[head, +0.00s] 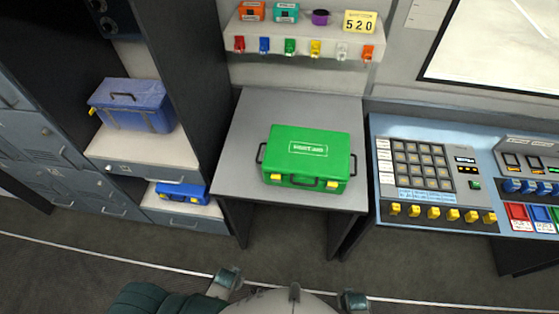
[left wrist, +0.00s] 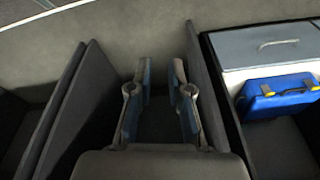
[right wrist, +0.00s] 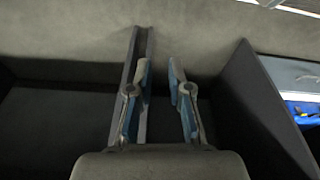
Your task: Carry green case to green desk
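The green case (head: 308,157) lies flat on a grey desk (head: 240,140) in the middle of the head view. It has dark handles at its left, right and front, and yellow latches on its front. My left gripper (left wrist: 160,72) is open and empty in the left wrist view. My right gripper (right wrist: 159,72) is open and empty in the right wrist view. Neither gripper touches the case. The case does not show in either wrist view. No green desk can be made out.
A shelf above the desk holds small boxes and several coloured hooks (head: 290,46). A blue case (head: 133,104) and a smaller blue case (head: 182,192) sit in the cabinet at left. A control console (head: 430,170) stands at right. The floor (head: 100,237) in front is clear.

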